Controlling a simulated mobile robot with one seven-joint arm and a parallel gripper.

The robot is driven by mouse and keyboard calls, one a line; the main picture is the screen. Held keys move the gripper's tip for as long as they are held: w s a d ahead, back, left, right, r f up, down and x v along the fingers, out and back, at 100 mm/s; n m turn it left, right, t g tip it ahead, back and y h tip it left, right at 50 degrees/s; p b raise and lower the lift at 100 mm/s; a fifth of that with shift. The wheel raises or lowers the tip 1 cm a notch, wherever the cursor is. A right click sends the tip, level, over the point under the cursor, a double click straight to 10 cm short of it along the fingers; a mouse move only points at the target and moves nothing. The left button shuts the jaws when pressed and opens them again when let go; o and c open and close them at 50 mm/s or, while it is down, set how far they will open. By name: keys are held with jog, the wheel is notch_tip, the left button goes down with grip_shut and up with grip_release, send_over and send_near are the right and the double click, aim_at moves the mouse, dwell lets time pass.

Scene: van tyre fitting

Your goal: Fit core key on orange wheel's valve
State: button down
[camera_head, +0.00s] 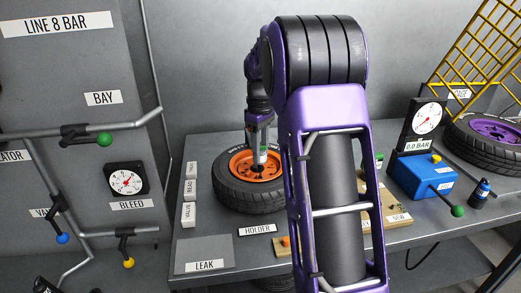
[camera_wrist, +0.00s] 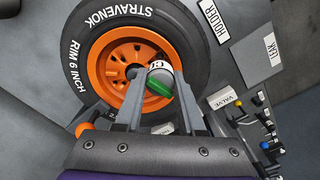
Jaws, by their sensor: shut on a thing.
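The orange wheel (camera_head: 256,167) lies flat on the grey bench with its black tyre around the orange rim; it also shows in the wrist view (camera_wrist: 112,52). My gripper (camera_wrist: 152,84) is above the rim, near the hub, and points down. It is shut on the core key (camera_wrist: 160,88), a piece with a green band and a white label reading partly "C". The key also shows in the head view (camera_head: 262,151), upright over the rim. The wheel's valve is hidden, so I cannot tell whether the key touches it.
A wooden board (camera_head: 397,207) with a "NEW" label lies to the right, partly behind my arm. Beyond it stand a blue box (camera_head: 422,175), a gauge (camera_head: 426,118) and a purple wheel (camera_head: 490,134). "LEAK" (camera_head: 204,266) and "HOLDER" (camera_head: 257,230) labels lie in front. Valve levers stand left.

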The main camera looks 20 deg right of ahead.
jog(key=shift+f, duration=0.6)
jog(key=shift+c, duration=2.2)
grip_release()
